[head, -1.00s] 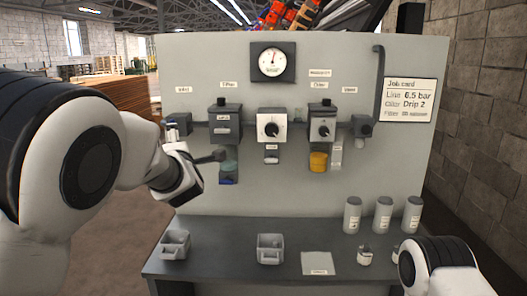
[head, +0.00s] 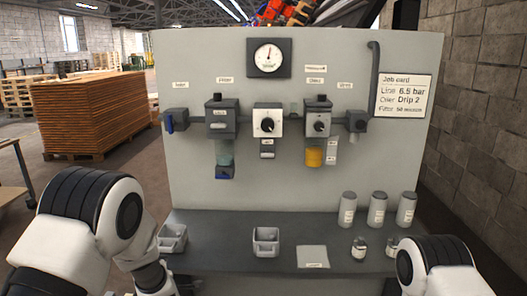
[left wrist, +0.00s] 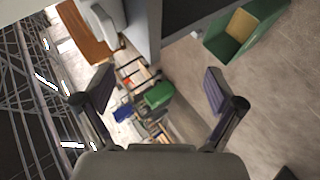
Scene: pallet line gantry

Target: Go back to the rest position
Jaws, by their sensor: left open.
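My left arm is low at the left of the head view, in front of the bench's left end. My left gripper (left wrist: 158,90) shows in the left wrist view with its two fingers wide apart and nothing between them. In the head view its fingers cannot be made out at the lower edge. Part of my right arm shows at the lower right of the head view; its gripper is out of view.
The grey panel (head: 205,65) carries a gauge (head: 268,57), a filter unit (head: 222,120) and a yellow-bowled oiler (head: 314,157). Grey bins (head: 266,250), canisters (head: 377,208) and small jars stand on the bench (head: 225,222). A green bin (left wrist: 225,42) shows in the left wrist view.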

